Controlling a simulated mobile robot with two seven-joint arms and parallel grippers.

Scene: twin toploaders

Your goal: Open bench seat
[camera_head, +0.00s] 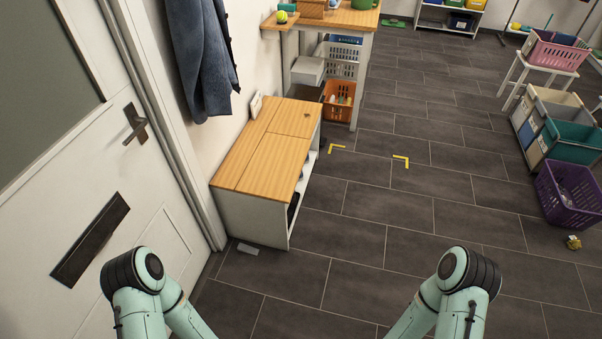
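The bench (232,212) stands against the wall left of the middle, with a white body and a wooden top. Its seat (265,150) lies flat and looks closed, with seam lines across the wood. A small dark spot shows near the far right of the seat. The bench's right side has an open shelf with dark items in it. My two arms come in at the bottom left and bottom right, well short of the bench. Only their mint and black links show; both grippers are out of view.
A white door (95,150) with a dark handle is at the left. A blue jacket (203,60) hangs above the bench. An orange basket (338,99) sits beyond it. Bins and a purple basket (568,196) stand at the right. The tiled floor in the middle is clear.

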